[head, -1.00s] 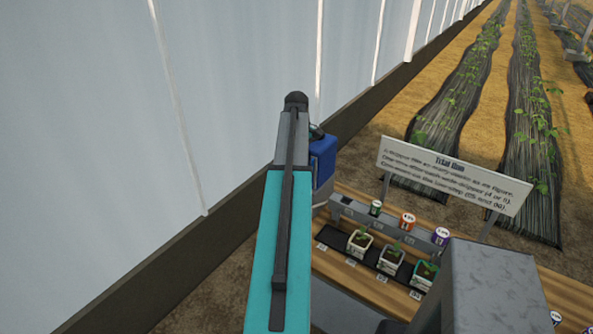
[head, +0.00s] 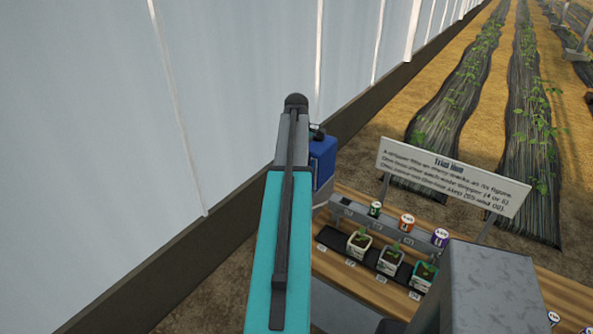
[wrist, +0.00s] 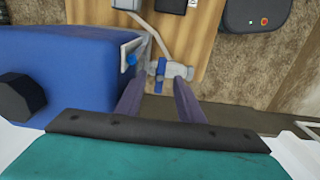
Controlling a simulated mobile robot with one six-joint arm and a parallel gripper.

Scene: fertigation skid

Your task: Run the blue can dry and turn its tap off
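The blue can (head: 323,160) stands at the far left end of the bench in the head view, partly hidden behind my arm. In the wrist view the blue can (wrist: 75,70) fills the left side, with a black cap on it. A tap with a blue lever (wrist: 160,72) and a pale grey body shows just beyond my fingertips. My gripper (wrist: 157,88) is open, its two purple fingers apart and nothing visible between them. The lever lies roughly in line with the gap; I cannot tell whether a finger touches it. The liquid level in the can is not visible.
Several potted seedlings (head: 391,262) stand along the bench (head: 340,264), below a grey rail with coloured round labels. A white sign (head: 452,177) stands behind them. A pale wall (head: 90,130) runs along the left. A dark grey box with small buttons (wrist: 255,15) shows at the upper right.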

